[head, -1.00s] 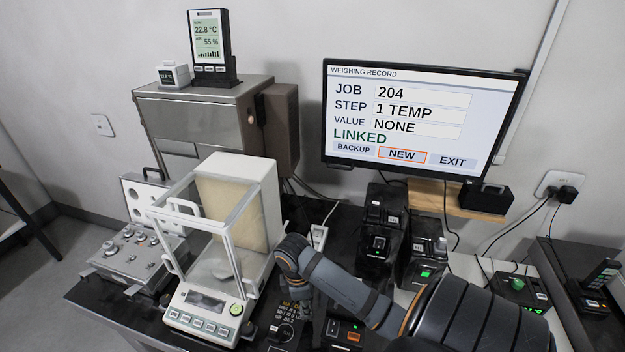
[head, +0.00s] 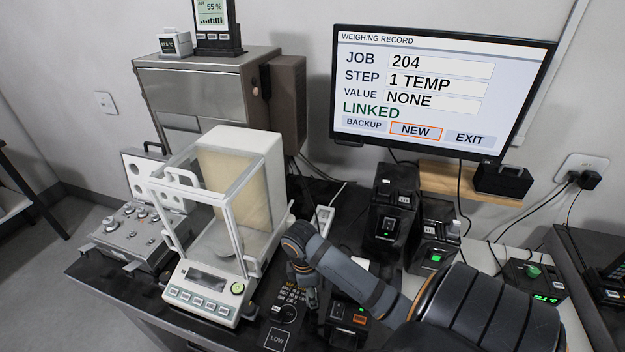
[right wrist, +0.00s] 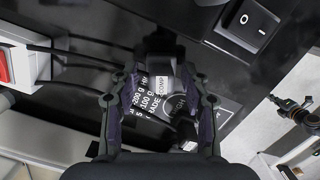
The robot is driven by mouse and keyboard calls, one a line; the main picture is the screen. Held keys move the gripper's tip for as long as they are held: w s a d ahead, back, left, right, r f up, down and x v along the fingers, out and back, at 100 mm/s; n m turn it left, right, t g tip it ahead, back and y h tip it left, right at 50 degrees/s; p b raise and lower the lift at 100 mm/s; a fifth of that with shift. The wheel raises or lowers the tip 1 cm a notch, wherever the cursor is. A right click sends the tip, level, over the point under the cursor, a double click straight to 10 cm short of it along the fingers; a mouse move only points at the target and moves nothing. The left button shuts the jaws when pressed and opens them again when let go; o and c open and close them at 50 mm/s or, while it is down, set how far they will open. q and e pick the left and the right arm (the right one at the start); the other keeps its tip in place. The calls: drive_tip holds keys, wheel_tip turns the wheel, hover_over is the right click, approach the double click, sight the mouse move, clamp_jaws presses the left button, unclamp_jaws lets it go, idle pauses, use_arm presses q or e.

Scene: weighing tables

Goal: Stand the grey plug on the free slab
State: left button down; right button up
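My right gripper (head: 311,298) points down over the dark bench top, just right of the glass-sided balance. In the right wrist view its two fingers (right wrist: 163,85) stand apart. A dark stubby piece (right wrist: 161,62) shows between and beyond the fingertips, over a black label printed with gram values; I cannot tell whether it is the grey plug or whether the fingers touch it. A dark square slab marked LOW (head: 277,339) lies at the bench's front edge, with nothing seen on it. My left gripper is out of view.
The balance (head: 212,283) stands left of my right arm, close by. An open grey case (head: 130,235) with knobs is farther left. Black devices (head: 391,222) stand behind the arm, below the monitor (head: 440,95). A switch box (head: 347,314) sits right of the gripper.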

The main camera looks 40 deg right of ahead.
sight(307, 297)
drive_tip(key=shift+r, duration=0.15)
drive_tip(key=shift+r, duration=0.3)
wheel_tip(307, 297, up, 3)
drive_tip(key=shift+w+a+f+p, duration=0.15)
drive_tip(key=shift+f+p, duration=0.05)
drive_tip(key=shift+p, duration=0.4)
wheel_tip(307, 297, up, 9)
drive_tip(key=p, duration=1)
drive_tip(key=shift+w+a, duration=0.3)
drive_tip(key=shift+a, duration=0.15)
drive_tip(key=shift+f, duration=0.1)
